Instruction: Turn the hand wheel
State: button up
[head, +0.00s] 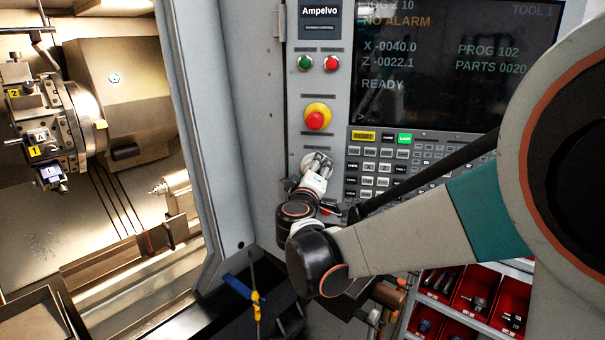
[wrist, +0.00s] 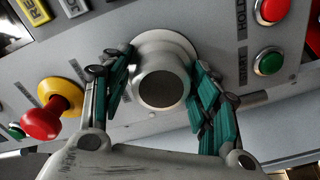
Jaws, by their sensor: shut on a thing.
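The hand wheel (wrist: 163,86) is a round grey metal knob with a dark end face and a wider collar, on the control panel in the wrist view. My gripper (wrist: 162,95) has its teal-padded fingers on either side of the knob and is shut on it. In the head view my gripper (head: 317,166) is at the panel below the yellow-and-red emergency stop. There it hides most or all of the wheel. I cannot tell how far the wheel is turned.
The emergency stop (wrist: 45,118) stands out close to the left finger. A green button (wrist: 269,61) and a red button (wrist: 271,10) are to the right. In the head view the screen (head: 430,70) and keypad (head: 390,165) are beside my arm; red bins (head: 475,290) are below.

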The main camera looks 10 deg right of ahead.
jog(key=n, duration=0.5)
jog(key=shift+n, duration=0.3)
jog(key=n, duration=0.5)
jog(key=shift+f+n, duration=0.15)
jog(key=shift+n, duration=0.15)
jog(key=o, duration=0.8)
